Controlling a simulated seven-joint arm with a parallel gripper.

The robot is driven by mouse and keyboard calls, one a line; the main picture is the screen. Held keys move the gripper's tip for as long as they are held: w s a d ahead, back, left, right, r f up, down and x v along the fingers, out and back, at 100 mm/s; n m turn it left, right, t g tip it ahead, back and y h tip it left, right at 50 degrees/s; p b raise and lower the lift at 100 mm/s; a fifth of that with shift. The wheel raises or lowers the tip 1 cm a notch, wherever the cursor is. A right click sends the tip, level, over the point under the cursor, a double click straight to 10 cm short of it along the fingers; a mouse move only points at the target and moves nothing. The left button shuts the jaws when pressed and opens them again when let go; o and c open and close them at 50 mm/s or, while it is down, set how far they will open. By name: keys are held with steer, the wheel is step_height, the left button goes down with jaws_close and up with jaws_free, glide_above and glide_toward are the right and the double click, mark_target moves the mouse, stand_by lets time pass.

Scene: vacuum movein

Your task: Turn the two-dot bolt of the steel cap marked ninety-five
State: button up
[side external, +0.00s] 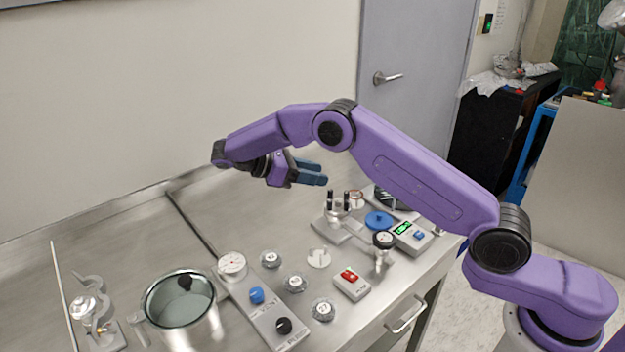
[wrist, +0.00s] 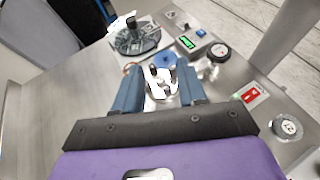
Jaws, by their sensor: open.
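Three grey steel caps with scalloped rims and small marks on top lie on the steel bench: a back one (side external: 270,259), a middle one (side external: 295,283) and a front one (side external: 323,309). The marks are too small to read for sure, so I cannot tell which is ninety-five. Bolt dots cannot be made out. In the wrist view one cap (wrist: 287,127) shows at the right edge. My gripper (side external: 318,173) is open and empty, high above the back of the bench, away from the caps. Its two blue fingers also show in the wrist view (wrist: 158,88).
A glass-topped pot (side external: 180,300) stands left of a panel with a gauge (side external: 232,266) and blue and black knobs. A red-switch box (side external: 351,284) sits right of the caps. A post stand (side external: 338,225), a blue disc (side external: 379,221) and a green-display box (side external: 411,236) stand farther back.

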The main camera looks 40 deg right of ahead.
steer(key=s+a+n+t+h, duration=0.2)
steer(key=s+a+n+t, duration=0.35)
steer(key=a+t, duration=0.2)
steer(key=n+t+y, duration=0.4)
steer(key=n+t, duration=0.2)
steer(key=n, duration=0.1)
glide_toward(329, 202)
steer(key=x, duration=0.9)
jaws_close()
